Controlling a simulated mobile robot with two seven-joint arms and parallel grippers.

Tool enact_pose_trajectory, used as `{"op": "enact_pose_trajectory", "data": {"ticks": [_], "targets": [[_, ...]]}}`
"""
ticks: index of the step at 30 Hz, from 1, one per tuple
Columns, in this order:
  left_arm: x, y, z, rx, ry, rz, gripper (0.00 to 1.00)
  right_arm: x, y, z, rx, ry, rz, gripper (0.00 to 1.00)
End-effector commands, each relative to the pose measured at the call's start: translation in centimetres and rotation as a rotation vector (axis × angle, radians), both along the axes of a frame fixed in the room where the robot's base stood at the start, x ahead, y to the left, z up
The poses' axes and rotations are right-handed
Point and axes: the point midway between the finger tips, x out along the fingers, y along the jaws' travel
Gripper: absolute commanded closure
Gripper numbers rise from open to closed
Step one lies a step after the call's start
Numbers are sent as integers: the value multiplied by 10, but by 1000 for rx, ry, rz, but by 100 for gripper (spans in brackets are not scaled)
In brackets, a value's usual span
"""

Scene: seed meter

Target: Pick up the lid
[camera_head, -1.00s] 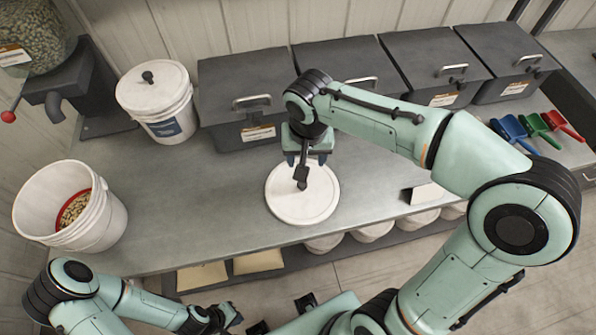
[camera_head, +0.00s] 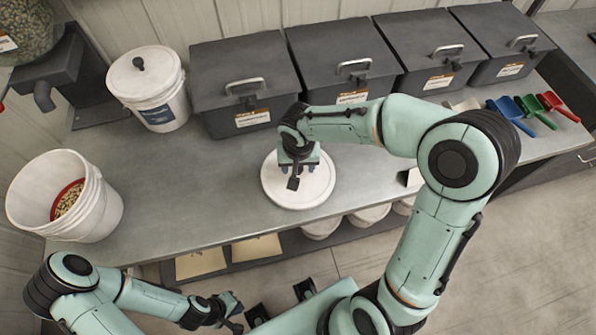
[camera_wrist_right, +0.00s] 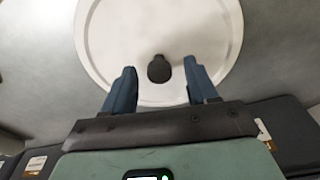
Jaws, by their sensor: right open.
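A round white lid (camera_head: 276,192) lies flat on the metal counter, near its front edge in the head view. In the right wrist view the lid (camera_wrist_right: 110,35) shows its raised rim and a dark knob (camera_wrist_right: 159,69) at its middle. My right gripper (camera_head: 296,180) is over the lid. In the right wrist view its two blue fingers (camera_wrist_right: 160,82) are open, one on each side of the knob, with gaps to it. I cannot tell how high the fingertips are. My left gripper (camera_head: 235,316) is low at the front, away from the counter top; its jaws are unclear.
An open white bucket (camera_head: 98,205) with seeds stands at the left. A lidded white bucket (camera_head: 160,112) stands behind it. Several dark bins (camera_head: 225,75) line the back. Blue (camera_head: 508,112), green (camera_head: 530,108) and red (camera_head: 562,108) scoops lie at the right.

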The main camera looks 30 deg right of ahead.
Motion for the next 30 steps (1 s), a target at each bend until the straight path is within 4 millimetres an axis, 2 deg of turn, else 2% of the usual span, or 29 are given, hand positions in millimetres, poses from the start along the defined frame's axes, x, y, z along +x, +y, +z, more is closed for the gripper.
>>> {"op": "enact_pose_trajectory", "data": {"ticks": [7,8,9,13,23,26,30], "targets": [[0,0,0,0,0,0,100,0,0,-3,0,0,-1,42],[0,0,0,0,0,0,100,0,0,-3,0,0,0,45],[0,0,0,0,0,0,100,0,0,-3,0,0,0,58],[0,0,0,0,0,0,100,0,0,-3,0,-1,0,100],[0,0,0,0,0,0,100,1,0,-1,0,-2,0,100],[1,0,1,0,-1,0,100,1,0,4,0,-3,-1,100],[2,0,4,0,-2,0,100,2,0,22,0,-7,0,100]]}}
